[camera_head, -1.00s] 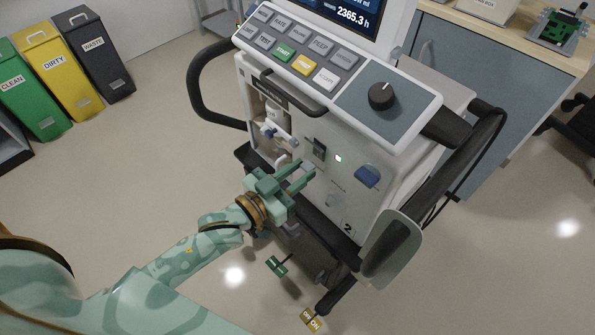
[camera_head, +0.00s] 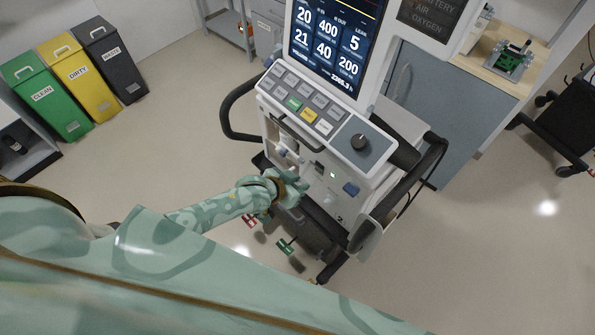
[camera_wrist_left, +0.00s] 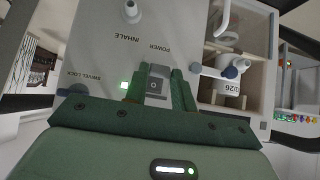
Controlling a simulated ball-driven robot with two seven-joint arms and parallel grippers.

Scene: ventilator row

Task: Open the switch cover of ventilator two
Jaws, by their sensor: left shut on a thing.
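Ventilator two (camera_head: 340,221) stands in the middle of the head view, with a "2" low on its front panel. My left gripper (camera_head: 306,176) is at that panel, just left of the small green light. In the left wrist view, the two green fingers (camera_wrist_left: 158,90) stand on either side of the small grey switch cover (camera_wrist_left: 157,71) under the "POWER" label. The gripper is shut on the cover. A dark switch face with a light mark shows between the fingers. I cannot tell how far the cover is lifted. My right gripper is not in view.
A blue swivel lock knob (camera_head: 351,188) sits right of the green light. An open bay with a white fitting (camera_wrist_left: 232,70) is beside the switch. Black side rails (camera_head: 232,112) flank the ventilator. Bins (camera_head: 42,97) stand at the left; floor is clear between.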

